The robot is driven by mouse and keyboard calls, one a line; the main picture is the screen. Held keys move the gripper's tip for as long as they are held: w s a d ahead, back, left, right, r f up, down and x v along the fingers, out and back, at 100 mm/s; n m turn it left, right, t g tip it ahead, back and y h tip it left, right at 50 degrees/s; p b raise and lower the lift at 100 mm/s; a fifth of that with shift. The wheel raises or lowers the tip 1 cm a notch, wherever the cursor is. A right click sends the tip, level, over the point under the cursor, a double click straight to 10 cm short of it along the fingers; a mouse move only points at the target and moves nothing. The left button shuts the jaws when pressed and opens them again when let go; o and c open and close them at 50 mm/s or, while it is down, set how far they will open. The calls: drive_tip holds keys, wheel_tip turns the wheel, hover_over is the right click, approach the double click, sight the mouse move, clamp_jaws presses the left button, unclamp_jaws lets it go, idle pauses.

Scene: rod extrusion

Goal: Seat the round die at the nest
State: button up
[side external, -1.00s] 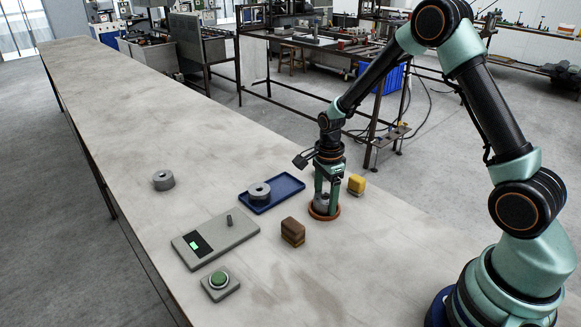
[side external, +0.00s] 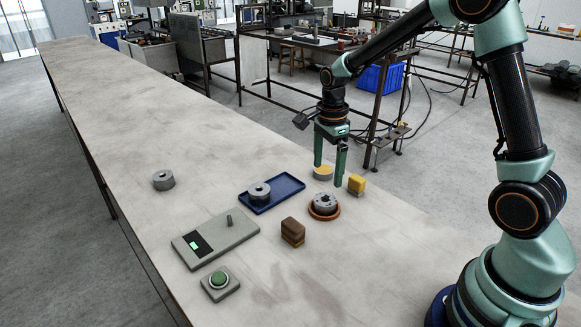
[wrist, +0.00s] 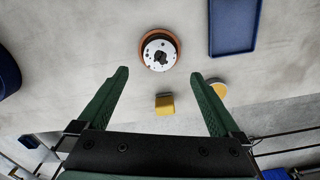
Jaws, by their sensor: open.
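A grey die (side external: 325,202) sits inside the orange-brown ring of the nest (side external: 337,212) and looks level. In the wrist view the die (wrist: 150,56) shows a pale top face with a dark, irregular opening, and the nest's rim (wrist: 177,42) surrounds it. A second grey die (side external: 259,191) is on the blue tray (side external: 290,186). A third (side external: 163,180) lies on the bare table to the left. Their hole shapes are too small to tell. My gripper (side external: 330,171) is open and empty, above and behind the nest; its fingers (wrist: 160,76) are apart from the die.
A yellow block (side external: 357,184) and a yellow disc (side external: 323,174) are close to my gripper. A brown block (side external: 293,231) stands in front of the nest. A grey panel (side external: 215,240) with a short peg and a green button (side external: 219,280) are at the front left.

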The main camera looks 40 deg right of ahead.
drive_tip(key=shift+r, duration=1.2)
drive_tip(key=s+a+r+n+t, duration=0.2)
drive_tip(key=s+r+n, duration=0.4)
drive_tip(key=n, duration=0.4)
drive_tip(key=s+a+r+n+t, duration=0.3)
drive_tip(key=s+n, duration=0.4)
drive_tip(key=n, duration=0.4)
wheel_tip(320, 180, up, 3)
drive_tip(key=shift+s+a+f+t, duration=0.15)
drive_tip(key=shift+s+a+t, duration=0.15)
drive_tip(key=shift+a, duration=0.2)
